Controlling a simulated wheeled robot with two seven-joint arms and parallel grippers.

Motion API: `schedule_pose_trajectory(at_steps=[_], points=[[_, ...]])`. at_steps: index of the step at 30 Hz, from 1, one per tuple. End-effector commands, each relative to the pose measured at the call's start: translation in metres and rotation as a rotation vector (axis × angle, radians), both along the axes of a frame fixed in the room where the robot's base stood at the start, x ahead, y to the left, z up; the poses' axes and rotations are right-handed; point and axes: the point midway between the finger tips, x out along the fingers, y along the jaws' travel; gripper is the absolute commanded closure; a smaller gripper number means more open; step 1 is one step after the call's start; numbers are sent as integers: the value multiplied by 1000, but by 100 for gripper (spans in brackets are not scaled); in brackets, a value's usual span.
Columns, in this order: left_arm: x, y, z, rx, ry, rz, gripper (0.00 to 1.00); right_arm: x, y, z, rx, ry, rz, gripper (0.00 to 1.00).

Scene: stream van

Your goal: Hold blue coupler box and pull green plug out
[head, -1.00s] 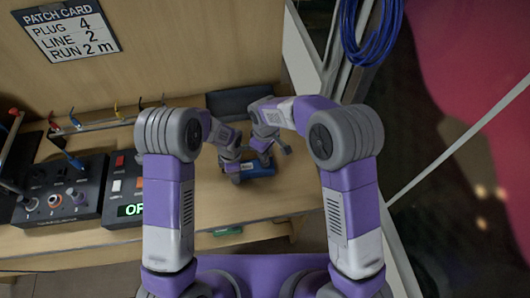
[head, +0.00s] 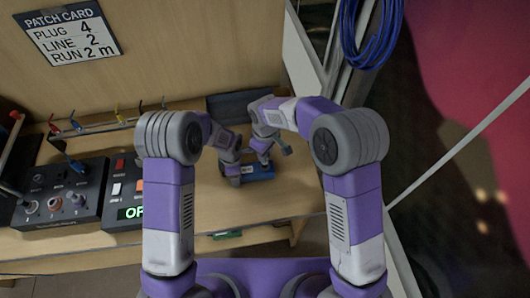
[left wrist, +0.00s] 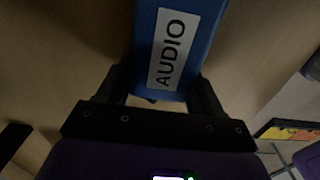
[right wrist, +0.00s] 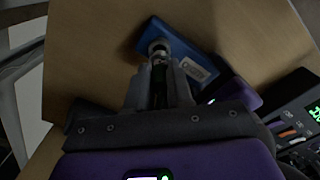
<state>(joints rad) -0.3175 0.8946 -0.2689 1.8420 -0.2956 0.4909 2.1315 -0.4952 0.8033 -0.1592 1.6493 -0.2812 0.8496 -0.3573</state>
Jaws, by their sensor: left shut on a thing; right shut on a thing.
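The blue coupler box (head: 262,172) lies on the desk between my two arms. In the left wrist view the blue box (left wrist: 196,28) bears a white AUDIO label, and my left gripper (left wrist: 165,92) is shut on its sides. In the right wrist view the box (right wrist: 185,50) has a grey round connector (right wrist: 158,47) at its side. My right gripper (right wrist: 160,75) is shut on a slim plug in line with that connector. The plug's green colour does not show there. In the head view my left gripper (head: 231,170) and right gripper (head: 264,158) are close together.
Dark control panels (head: 62,203) stand at the left of the desk, with a rack of coloured hooks (head: 100,124) behind. A dark tray-like object (head: 232,104) sits at the back. A patch card (head: 70,34) and a blue cable coil (head: 372,40) hang above.

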Motion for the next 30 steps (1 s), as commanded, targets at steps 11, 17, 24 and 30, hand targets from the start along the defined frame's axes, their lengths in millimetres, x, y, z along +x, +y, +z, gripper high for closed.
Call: schedule_pose_trajectory(at_steps=[11, 17, 24, 30], points=[[-2, -2, 0, -1, 4, -9, 74, 3, 2, 23, 7, -11, 0, 100], [-2, -2, 0, -1, 4, -9, 74, 2, 2, 31, 6, -9, 1, 100], [-2, -2, 0, -1, 4, -9, 26, 2, 2, 31, 6, -9, 1, 100], [-2, -2, 0, 0, 3, -9, 4, 2, 2, 31, 6, -9, 0, 100]])
